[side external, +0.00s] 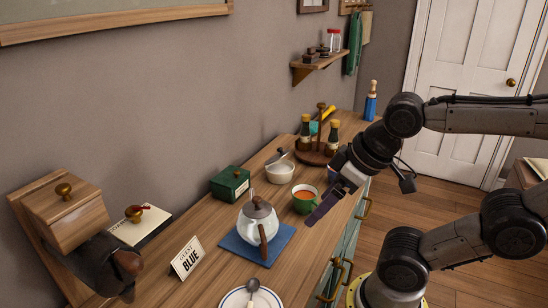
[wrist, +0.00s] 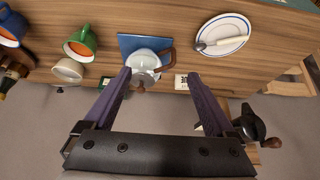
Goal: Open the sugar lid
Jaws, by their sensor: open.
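No container I can read as sugar is certain. A round white pot (side external: 254,227) with a grey lid (side external: 260,209) and brown handle stands on a blue mat (side external: 278,240). The pot shows in the wrist view (wrist: 150,62) near the tip of the left finger. My gripper (side external: 317,213) is open and empty above the counter, right of the pot; its two purple fingers spread wide in the wrist view (wrist: 159,75).
A green mug (side external: 304,200) of orange drink stands near my fingers. Bottles (side external: 305,132) stand farther back. The wall bounds the counter.

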